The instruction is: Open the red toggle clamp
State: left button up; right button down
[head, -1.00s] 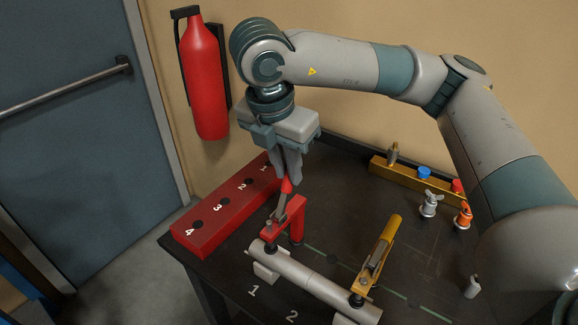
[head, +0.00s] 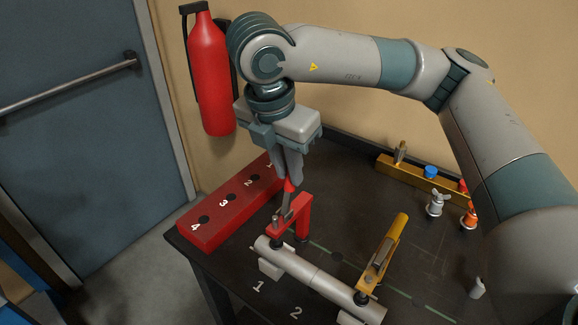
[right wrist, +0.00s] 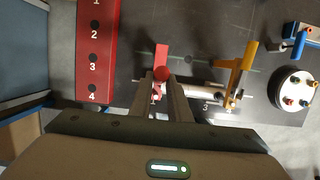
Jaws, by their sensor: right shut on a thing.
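The red toggle clamp (head: 303,217) stands on the dark table at the left end of a grey pipe (head: 308,272). Its handle rises steeply and ends in a red tip (head: 289,185). My right gripper (head: 289,178) is above the clamp, pointing down, with its fingers shut on the red handle tip. In the right wrist view the red clamp (right wrist: 162,56) shows just beyond the two fingers (right wrist: 162,80). The clamp's black pad (head: 275,242) is at the pipe's left end; whether it touches is hard to tell. My left gripper is not in view.
A red block with numbered holes (head: 212,236) lies left of the clamp. A yellow toggle clamp (head: 383,256) stands at the pipe's right part. A yellow rack (head: 385,163) and small knobs (head: 437,203) are at the back right. A fire extinguisher (head: 212,80) hangs on the wall.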

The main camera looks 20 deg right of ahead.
jog(key=shift+a+f, duration=0.1)
jog(key=shift+a, duration=0.05)
jog(key=shift+s+a, duration=0.5)
jog(key=shift+a, duration=0.25)
jog(key=c, duration=1.6)
grip_release()
